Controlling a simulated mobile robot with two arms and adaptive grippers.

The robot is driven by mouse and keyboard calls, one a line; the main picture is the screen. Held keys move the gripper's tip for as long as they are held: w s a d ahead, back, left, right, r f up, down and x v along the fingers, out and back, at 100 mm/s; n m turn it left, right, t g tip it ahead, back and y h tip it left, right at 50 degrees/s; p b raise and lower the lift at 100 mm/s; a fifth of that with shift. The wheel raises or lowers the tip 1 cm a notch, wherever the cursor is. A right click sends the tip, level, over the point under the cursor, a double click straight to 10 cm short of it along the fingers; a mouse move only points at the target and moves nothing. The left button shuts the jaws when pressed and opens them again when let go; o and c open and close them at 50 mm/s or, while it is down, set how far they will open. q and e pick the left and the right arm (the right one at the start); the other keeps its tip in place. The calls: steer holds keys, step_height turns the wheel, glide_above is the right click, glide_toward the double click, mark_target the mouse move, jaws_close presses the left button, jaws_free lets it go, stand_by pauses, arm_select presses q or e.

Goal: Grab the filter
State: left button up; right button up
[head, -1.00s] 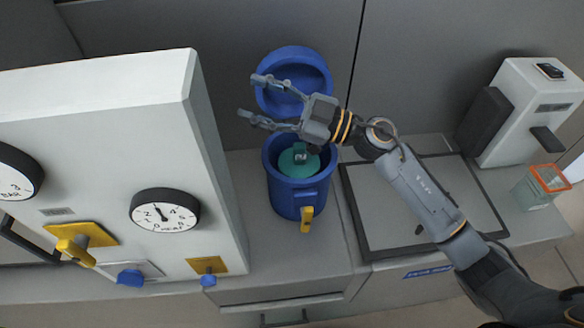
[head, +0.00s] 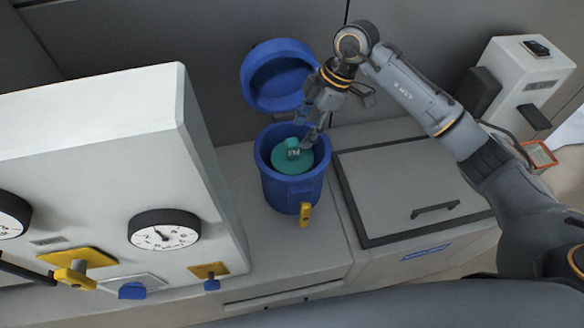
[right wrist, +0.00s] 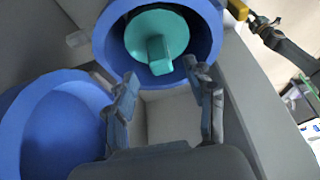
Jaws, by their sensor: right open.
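The filter (head: 290,157) is a green disc with a raised handle. It sits inside the open blue canister (head: 283,192), whose lid (head: 273,78) is tipped back behind it. The filter also shows in the right wrist view (right wrist: 157,42), with its handle pointing toward the gripper. My right gripper (head: 308,136) is over the canister's back right rim, fingers pointing down. In the right wrist view the gripper (right wrist: 168,88) is open and empty, its fingertips spread near the canister's rim, apart from the filter. My left gripper is not in view.
A white panel (head: 110,140) with gauges (head: 164,230) and yellow-and-blue valves stands left of the canister. A yellow latch (head: 305,214) hangs on the canister's front. A framed hatch (head: 400,185) lies to the right, and a white machine (head: 518,85) stands at the back right.

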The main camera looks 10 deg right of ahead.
mark_target(296, 141)
steer(key=shift+x, duration=1.05)
steer(key=shift+a+f+p, duration=0.3)
steer(key=shift+f+p, duration=0.15)
steer(key=shift+p, duration=0.2)
steer(key=p+x, duration=0.1)
steer(key=x, duration=0.2)
steer(key=shift+a+f+p, duration=0.1)
steer(key=shift+f+p, duration=0.2)
steer(key=shift+p, duration=0.05)
steer(key=shift+a+f, duration=0.15)
steer(key=shift+f, duration=0.25)
steer(key=shift+c, duration=0.4)
jaws_close()
steer(key=shift+w, duration=0.1)
